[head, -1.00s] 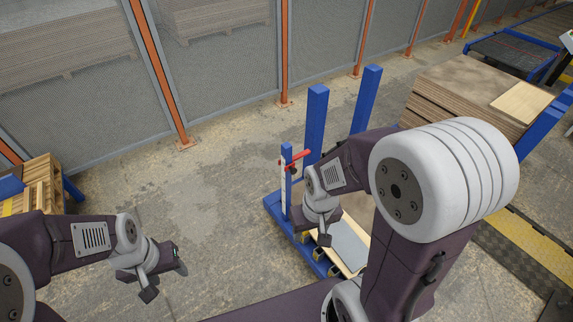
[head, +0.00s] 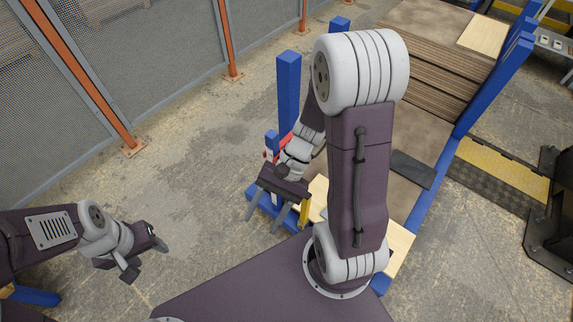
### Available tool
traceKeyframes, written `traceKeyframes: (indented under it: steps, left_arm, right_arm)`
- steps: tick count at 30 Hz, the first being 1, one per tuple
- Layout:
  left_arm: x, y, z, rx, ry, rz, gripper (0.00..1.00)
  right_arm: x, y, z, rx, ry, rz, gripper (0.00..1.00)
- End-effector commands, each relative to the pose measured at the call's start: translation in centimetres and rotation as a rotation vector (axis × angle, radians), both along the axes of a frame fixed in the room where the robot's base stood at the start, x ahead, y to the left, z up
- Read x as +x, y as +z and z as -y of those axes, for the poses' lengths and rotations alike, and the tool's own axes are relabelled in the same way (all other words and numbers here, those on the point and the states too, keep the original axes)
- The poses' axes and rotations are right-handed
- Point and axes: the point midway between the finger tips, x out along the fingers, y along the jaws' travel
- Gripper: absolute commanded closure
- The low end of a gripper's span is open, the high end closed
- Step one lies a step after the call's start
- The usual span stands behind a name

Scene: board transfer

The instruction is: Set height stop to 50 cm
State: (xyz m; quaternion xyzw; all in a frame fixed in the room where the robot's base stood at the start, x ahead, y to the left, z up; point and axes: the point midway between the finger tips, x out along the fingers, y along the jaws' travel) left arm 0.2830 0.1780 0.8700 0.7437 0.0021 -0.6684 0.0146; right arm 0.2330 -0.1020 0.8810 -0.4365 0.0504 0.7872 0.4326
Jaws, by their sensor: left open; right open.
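The height stop is on a short blue post (head: 271,143) with a red part (head: 285,142) beside its top. My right gripper and forearm cover much of the post and its scale. My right gripper (head: 267,218) is open, fingers pointing down, in front of the post. I cannot tell whether it touches anything. The stop's setting cannot be read. My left gripper (head: 147,258) is open and empty over bare floor at the lower left.
Tall blue uprights (head: 288,88) stand behind the post. A stack of brown boards (head: 432,75) lies at the upper right, with a pale board (head: 484,34) on top. A mesh fence (head: 185,45) runs along the back left. The floor (head: 190,160) between is clear.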

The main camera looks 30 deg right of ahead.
Motion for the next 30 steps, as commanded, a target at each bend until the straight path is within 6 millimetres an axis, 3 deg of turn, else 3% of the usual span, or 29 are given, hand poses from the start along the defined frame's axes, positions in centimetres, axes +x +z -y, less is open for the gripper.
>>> traceKeyframes:
  steps: [1, 5, 8, 11, 12, 15, 18, 23, 26, 30]
  left_arm:
    - [0.0, -2.3, 0.0, 0.0, 0.0, 0.0, 0.48]
    - [0.0, -5.6, 0.0, 0.0, 0.0, 0.0, 0.48]
    - [0.1, -8.9, 0.0, 0.0, 0.0, 0.0, 0.48]
    - [0.1, -13.0, 0.0, 0.0, 0.0, 0.0, 0.48]
    - [0.1, -14.6, 0.0, 0.0, 0.0, 0.0, 0.48]
    - [0.1, -17.7, 0.0, 0.0, 0.0, 0.0, 0.48]
    - [0.1, -18.8, 0.0, 0.0, 0.0, 0.0, 0.48]
    - [0.1, -18.7, 0.0, 0.0, 0.0, 0.0, 0.48]
    - [0.1, -18.7, 0.0, 0.0, 0.0, 0.001, 0.48]
    - [0.1, -19.4, 0.0, 0.0, 0.0, 0.001, 0.48]
  right_arm:
    - [0.9, -1.9, -0.3, 0.076, -0.101, -0.047, 0.48]
    - [4.8, -3.7, -0.2, 0.303, -0.396, -0.134, 0.48]
    - [8.8, -6.1, 2.3, 0.495, -0.666, -0.17, 0.48]
    - [12.6, -10.2, 7.9, 0.698, -0.985, -0.168, 0.48]
    - [13.6, -12.2, 10.8, 0.773, -1.115, -0.158, 0.48]
    - [14.1, -16.6, 17.4, 0.92, -1.389, -0.122, 0.48]
    - [13.5, -18.9, 21.4, 1.0, -1.546, -0.094, 0.48]
    - [13.1, -19.4, 23.1, 1.032, -1.614, -0.079, 0.48]
    - [13.5, -19.3, 22.8, 1.03, -1.61, -0.08, 0.48]
    - [15.7, -19.4, 21.7, 1.028, -1.602, -0.083, 0.48]
